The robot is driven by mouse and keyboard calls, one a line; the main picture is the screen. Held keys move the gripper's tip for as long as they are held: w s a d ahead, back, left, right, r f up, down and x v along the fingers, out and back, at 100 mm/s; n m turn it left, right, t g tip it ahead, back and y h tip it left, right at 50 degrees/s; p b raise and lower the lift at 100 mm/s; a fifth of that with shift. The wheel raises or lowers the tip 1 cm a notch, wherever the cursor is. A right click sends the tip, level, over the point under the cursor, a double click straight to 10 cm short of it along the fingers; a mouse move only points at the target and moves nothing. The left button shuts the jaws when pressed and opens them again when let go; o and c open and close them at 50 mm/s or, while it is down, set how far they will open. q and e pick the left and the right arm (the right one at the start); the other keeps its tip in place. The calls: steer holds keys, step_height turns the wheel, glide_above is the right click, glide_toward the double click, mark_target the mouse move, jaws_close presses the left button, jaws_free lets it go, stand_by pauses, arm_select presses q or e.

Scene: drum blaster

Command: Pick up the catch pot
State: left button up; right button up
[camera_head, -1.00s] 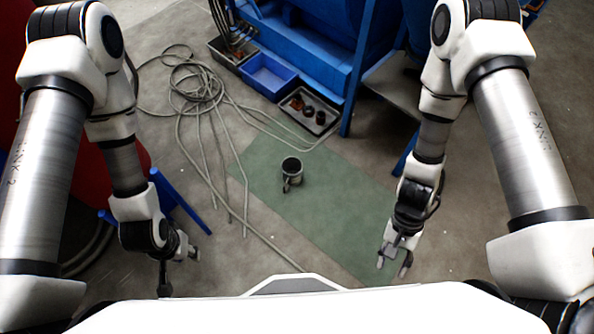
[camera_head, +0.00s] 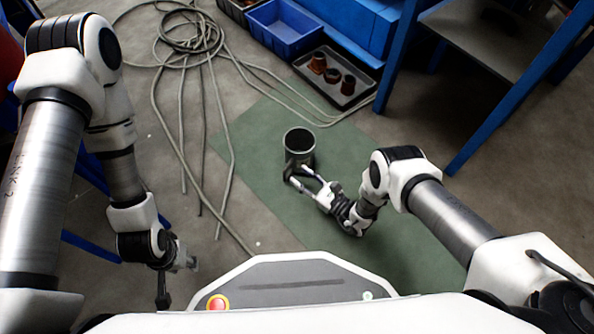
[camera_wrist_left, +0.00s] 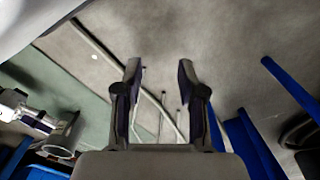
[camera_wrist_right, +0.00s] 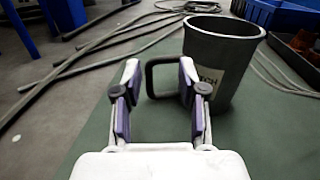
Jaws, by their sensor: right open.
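The catch pot (camera_head: 299,141) is a dark grey, open-topped pot with a side handle and a pale label. It stands upright on the green mat (camera_head: 262,118). In the right wrist view the pot (camera_wrist_right: 222,70) is close ahead, and its handle (camera_wrist_right: 149,80) shows between the fingertips. My right gripper (camera_head: 298,175) is open at the handle side of the pot; I cannot tell whether it touches. My left gripper (camera_head: 180,282) is open and empty over bare floor, left of the mat. The left wrist view also shows the pot (camera_wrist_left: 62,138) at lower left.
Grey hoses (camera_head: 190,40) lie coiled and trailing left of the mat. A black tray (camera_head: 345,92) with several rusty brown parts and a blue bin (camera_head: 285,30) stand behind the pot. Blue frame legs (camera_head: 480,140) rise at the right. Mat is clear right of the pot.

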mark_target(286, 178)
steer(key=f, duration=0.1)
steer(key=s+f, duration=0.1)
steer(key=f, duration=0.1)
steer(key=s+f+b, duration=0.1)
steer(key=shift+a+f, duration=0.2)
steer(key=shift+f, duration=0.1)
steer(key=b+x, duration=0.1)
steer(key=x, duration=0.1)
steer(key=b+x, duration=0.4)
steer(key=x, duration=0.1)
steer(key=shift+w+f, duration=0.15)
steer(key=shift+f, duration=0.1)
steer(key=shift+w+a+r, duration=0.1)
steer(key=shift+r, duration=0.1)
arm_select(q)
step_height(286, 178, down, 8)
steer(key=w, duration=0.1)
arm_select(e)
jaws_close()
arm_select(q)
steer(key=shift+r, duration=0.1)
